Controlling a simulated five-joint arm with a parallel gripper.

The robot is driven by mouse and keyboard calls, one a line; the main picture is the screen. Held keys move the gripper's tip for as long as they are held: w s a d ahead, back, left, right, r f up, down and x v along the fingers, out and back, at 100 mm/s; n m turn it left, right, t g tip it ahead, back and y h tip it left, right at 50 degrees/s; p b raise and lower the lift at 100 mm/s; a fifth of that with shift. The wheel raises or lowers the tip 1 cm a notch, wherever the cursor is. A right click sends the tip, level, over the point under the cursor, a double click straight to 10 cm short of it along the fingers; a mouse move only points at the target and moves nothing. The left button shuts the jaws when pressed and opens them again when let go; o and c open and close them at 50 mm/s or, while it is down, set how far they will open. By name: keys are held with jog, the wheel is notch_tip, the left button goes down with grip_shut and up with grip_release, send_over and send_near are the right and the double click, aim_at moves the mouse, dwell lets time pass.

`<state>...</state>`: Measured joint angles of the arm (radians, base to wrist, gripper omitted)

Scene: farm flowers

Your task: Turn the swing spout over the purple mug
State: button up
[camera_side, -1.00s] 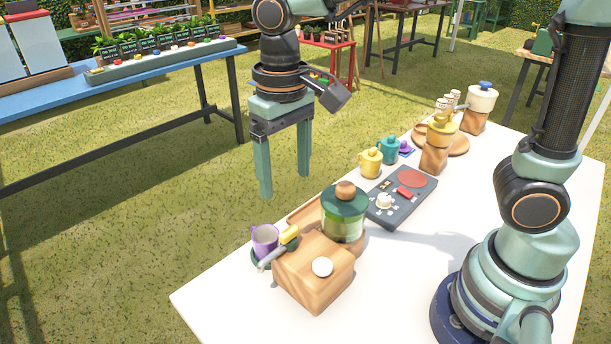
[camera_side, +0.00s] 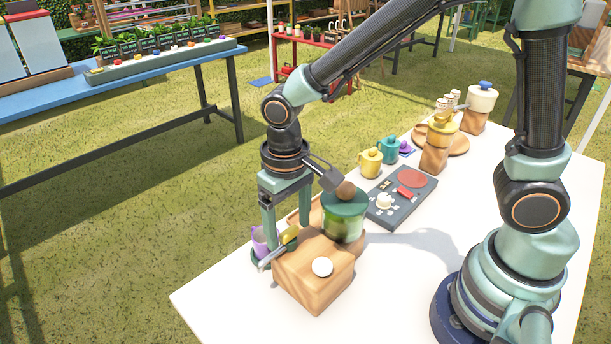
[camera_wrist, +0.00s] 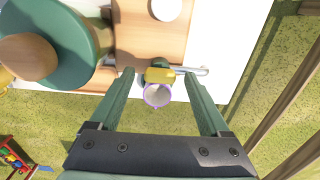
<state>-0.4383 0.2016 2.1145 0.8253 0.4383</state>
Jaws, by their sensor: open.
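The swing spout is a grey tube (camera_side: 271,259) with a yellow grip (camera_side: 289,236), at the left edge of a wooden block (camera_side: 310,277). In the wrist view the tube (camera_wrist: 198,71) runs sideways and its end lies right of the mug. The purple mug (camera_side: 258,241) stands behind the spout, partly hidden by my finger; it also shows in the wrist view (camera_wrist: 157,96). My gripper (camera_side: 287,236) is open and points down above the spout. In the wrist view the yellow grip (camera_wrist: 159,75) lies between my fingertips (camera_wrist: 158,74); I cannot tell whether they touch it.
A green-lidded glass jar (camera_side: 344,226) stands close to the right of my gripper. A white round knob (camera_side: 322,267) is on the block. A dark control panel (camera_side: 401,198), a yellow jug (camera_side: 370,163) and a teal jug (camera_side: 388,150) stand farther back. The white table's front (camera_side: 235,300) is clear.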

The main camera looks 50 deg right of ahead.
grip_shut()
dwell(1.4)
